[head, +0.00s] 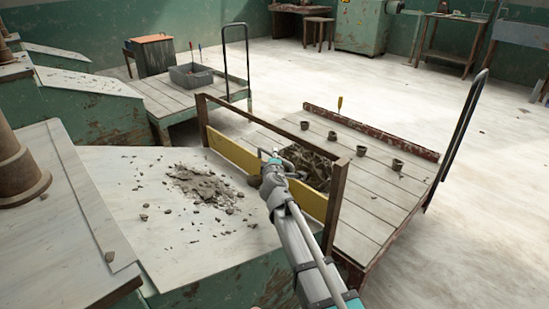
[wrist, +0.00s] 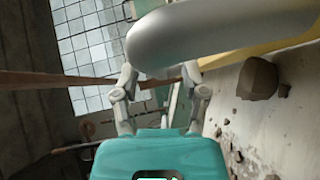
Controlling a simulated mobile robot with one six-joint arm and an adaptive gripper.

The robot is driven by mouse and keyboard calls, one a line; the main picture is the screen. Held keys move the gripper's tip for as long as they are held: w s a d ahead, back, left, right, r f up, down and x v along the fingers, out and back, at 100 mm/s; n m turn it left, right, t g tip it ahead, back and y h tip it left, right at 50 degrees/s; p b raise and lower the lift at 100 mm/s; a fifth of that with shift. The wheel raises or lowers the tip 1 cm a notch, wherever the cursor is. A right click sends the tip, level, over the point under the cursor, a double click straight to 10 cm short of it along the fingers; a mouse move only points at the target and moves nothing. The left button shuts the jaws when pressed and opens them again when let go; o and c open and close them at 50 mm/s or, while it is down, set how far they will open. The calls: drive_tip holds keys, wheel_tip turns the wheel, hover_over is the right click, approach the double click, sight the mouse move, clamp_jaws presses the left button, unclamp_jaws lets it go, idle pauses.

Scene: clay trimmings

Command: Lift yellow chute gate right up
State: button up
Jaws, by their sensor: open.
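The yellow chute gate (head: 232,153) is a long flat board low between two brown posts, at the edge of the pale sloped surface. My gripper (head: 272,156) is at the gate's middle and hides part of it. In the wrist view, the two fingers of my gripper (wrist: 160,74) are spread apart. A thick, rounded grey bar (wrist: 225,35) crosses close in front of them, perhaps the gate's handle; whether it lies between the fingers I cannot tell. A yellow strip of the gate (wrist: 262,50) shows behind the bar.
Grey clay trimmings (head: 203,187) lie scattered on the sloped surface. Beyond the gate, dark clay lumps (head: 312,165) lie on a planked cart (head: 375,215) with several small pots. A brown post (head: 335,200) and top rail (head: 270,129) frame the gate closely. Another cart (head: 180,98) stands farther back.

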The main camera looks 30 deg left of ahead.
drive_tip(key=shift+x, duration=0.75)
clamp_jaws()
